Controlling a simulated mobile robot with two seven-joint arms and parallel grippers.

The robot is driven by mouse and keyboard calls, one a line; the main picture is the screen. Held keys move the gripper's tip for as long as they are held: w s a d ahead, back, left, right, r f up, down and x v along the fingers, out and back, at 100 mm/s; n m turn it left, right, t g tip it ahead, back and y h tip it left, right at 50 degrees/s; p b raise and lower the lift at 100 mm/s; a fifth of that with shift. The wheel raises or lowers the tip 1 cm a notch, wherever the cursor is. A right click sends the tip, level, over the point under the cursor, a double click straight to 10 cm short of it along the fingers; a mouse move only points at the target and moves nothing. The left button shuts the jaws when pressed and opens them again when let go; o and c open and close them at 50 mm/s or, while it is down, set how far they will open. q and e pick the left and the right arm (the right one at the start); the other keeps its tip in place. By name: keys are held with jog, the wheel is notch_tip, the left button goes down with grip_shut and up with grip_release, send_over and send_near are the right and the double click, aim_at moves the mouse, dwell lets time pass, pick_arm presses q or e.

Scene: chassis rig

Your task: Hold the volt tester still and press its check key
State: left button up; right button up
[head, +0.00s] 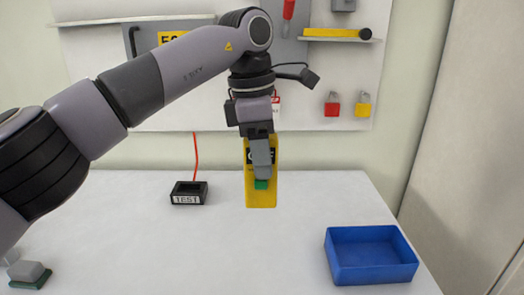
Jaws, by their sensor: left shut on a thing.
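The volt tester (262,200) is a yellow, upright slab near the middle of the head view. It has a dark label near its top and a green key (261,184) on its front face. My left gripper (262,172) comes down from above and is shut on the tester. A grey finger lies over the front of it and hides part of the label and the top of the key. Whether the tester's lower end touches the table cannot be told. My right gripper is not in view.
A black holder marked TEST (188,194) with a red cord stands left on the white table (240,250). A blue tray (371,256) is at the right. A grey block on a green base (30,275) is at the lower left. A tool board (230,80) stands behind.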

aim_at(262, 205)
pick_arm(q)
jog(key=shift+f+b, duration=2.35)
jog(key=shift+f, duration=2.2)
jog(key=shift+f+b, duration=0.35)
jog(key=shift+f, duration=0.35)
notch_tip(262, 205, down, 4)
jog(key=shift+f+b, duration=0.2)
jog(key=shift+b, duration=0.9)
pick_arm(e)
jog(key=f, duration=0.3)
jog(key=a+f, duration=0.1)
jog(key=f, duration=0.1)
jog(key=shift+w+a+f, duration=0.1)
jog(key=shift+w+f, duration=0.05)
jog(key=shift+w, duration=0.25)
pick_arm(q)
jog(key=shift+f, duration=0.15)
jog(key=shift+s, duration=0.1)
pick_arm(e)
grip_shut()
